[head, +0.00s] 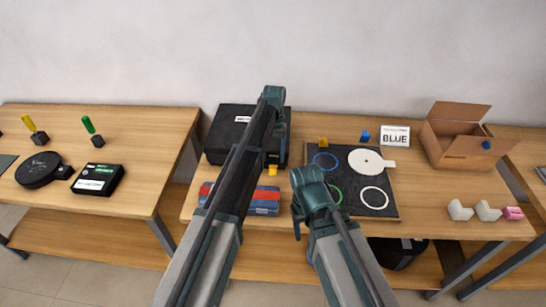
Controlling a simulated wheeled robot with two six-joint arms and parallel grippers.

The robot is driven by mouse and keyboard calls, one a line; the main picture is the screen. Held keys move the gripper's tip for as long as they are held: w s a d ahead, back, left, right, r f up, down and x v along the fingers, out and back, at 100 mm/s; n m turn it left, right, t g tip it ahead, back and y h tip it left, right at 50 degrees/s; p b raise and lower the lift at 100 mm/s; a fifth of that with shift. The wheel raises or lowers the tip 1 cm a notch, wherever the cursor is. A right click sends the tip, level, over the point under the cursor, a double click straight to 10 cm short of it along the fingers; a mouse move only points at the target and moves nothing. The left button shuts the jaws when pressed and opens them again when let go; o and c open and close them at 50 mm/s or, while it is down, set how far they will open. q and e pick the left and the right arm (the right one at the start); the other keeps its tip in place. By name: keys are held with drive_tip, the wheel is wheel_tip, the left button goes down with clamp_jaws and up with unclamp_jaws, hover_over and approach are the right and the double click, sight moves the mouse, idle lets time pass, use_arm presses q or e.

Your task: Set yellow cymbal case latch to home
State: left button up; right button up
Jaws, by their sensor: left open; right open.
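A black case (226,136) with a small white label stands at the back of the middle table. A small yellow piece (272,171), which looks like the case's latch, shows at its front right; its exact setting is too small to tell. My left gripper (278,143) is over the right part of the case, above the yellow piece, and my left arm hides part of the case. I cannot tell whether it touches the case. My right gripper (299,218) is open and empty near the table's front edge, right of the case.
A dark board (376,203) with ring outlines and a white disc (366,161) lies to the right. A red and blue item (262,203) lies in front of the case.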

use_arm(q)
drive_tip(key=p+v, duration=0.7)
drive_tip(key=v, duration=0.2)
drive_tip(key=shift+p, duration=0.4)
drive_tip(key=t+b, duration=0.2)
drive_tip(key=t, duration=0.5)
approach(273, 170)
drive_tip(key=s+v, duration=0.1)
drive_tip(key=v, duration=0.4)
drive_tip(key=shift+w, duration=0.35)
drive_tip(key=b+x, duration=1.2)
drive_tip(key=x, duration=0.2)
drive_tip(key=shift+b, duration=0.35)
drive_tip(key=shift+r, duration=0.1)
